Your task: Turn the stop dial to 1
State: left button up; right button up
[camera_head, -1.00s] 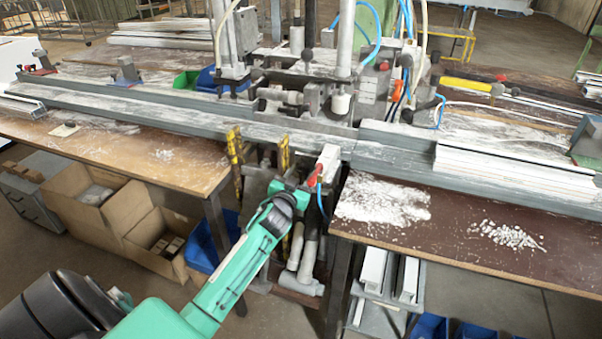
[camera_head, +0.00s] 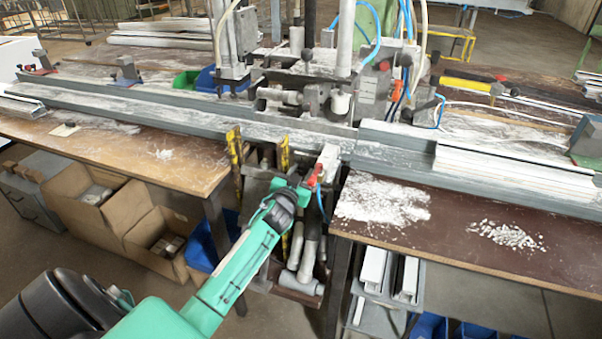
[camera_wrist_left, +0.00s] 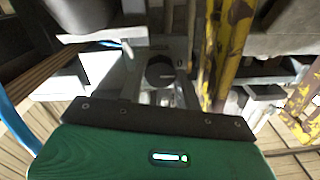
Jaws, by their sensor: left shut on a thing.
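My left gripper (camera_head: 308,186) is at the front of the clamp bench, below the rail. In the left wrist view a dark round knob (camera_wrist_left: 160,70) with a small pale mark sits in front of the gripper's palm, between the grey fingers (camera_wrist_left: 158,82). It appears to be the stop dial, and the gripper is shut on it. In the head view the dial is hidden behind my wrist and gripper. I cannot read any number on the dial. My right gripper is in neither view.
A red part (camera_head: 316,170) and a blue hose are close beside the gripper. Yellow, worn uprights (camera_head: 234,160) stand to its left. Grey pipes (camera_head: 303,262) hang below. The long grey rail (camera_head: 200,108) runs above, and cardboard boxes (camera_head: 95,205) stand at lower left.

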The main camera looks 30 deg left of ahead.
pick_arm(q)
jog(key=shift+m, duration=0.5)
jog(key=shift+m+p, duration=0.35)
jog(key=shift+m, duration=0.05)
jog(key=m, duration=0.2)
jog(key=shift+m+p, duration=0.3)
jog(key=shift+p, duration=0.05)
jog(key=m, duration=0.3)
jog(key=shift+d+m+p, duration=0.1)
jog(key=shift+m+p, duration=0.2)
jog(key=shift+f+m, duration=0.1)
jog(key=shift+m, duration=1.6)
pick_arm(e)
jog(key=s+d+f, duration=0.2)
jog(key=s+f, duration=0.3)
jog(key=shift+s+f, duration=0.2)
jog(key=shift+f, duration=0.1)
pick_arm(q)
jog(key=o, duration=0.7)
jog(key=shift+s, duration=0.1)
